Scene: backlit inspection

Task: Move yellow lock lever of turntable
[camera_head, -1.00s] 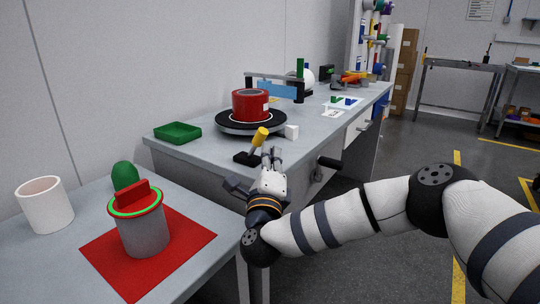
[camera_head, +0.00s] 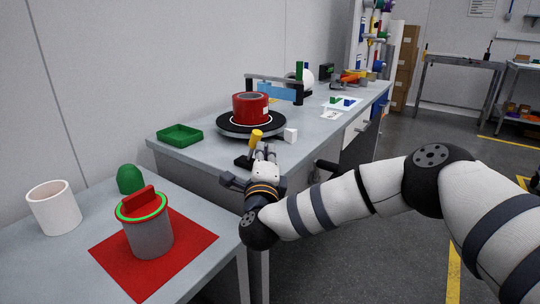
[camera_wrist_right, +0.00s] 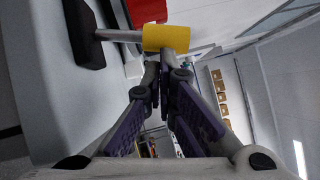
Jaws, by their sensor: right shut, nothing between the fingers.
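The lock lever has a yellow cylindrical grip (camera_head: 256,136) on a thin grey rod, rising from a black base (camera_head: 243,162) at the table's front edge. The turntable (camera_head: 250,124), a black disc with a white ring, stands behind it and carries a red cylinder (camera_head: 250,106). My right gripper (camera_head: 265,150) is shut and empty just in front and to the right of the lever. In the right wrist view, the yellow grip (camera_wrist_right: 165,38) lies just beyond the closed fingertips (camera_wrist_right: 163,68); I cannot tell whether they touch it. My left gripper is not in view.
A white block (camera_head: 290,136) sits by the turntable. A green tray (camera_head: 180,135) lies to its left. On the nearer table are a white cup (camera_head: 55,208), a green domed object (camera_head: 130,180) and a grey canister (camera_head: 149,236) on a red mat (camera_head: 195,238).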

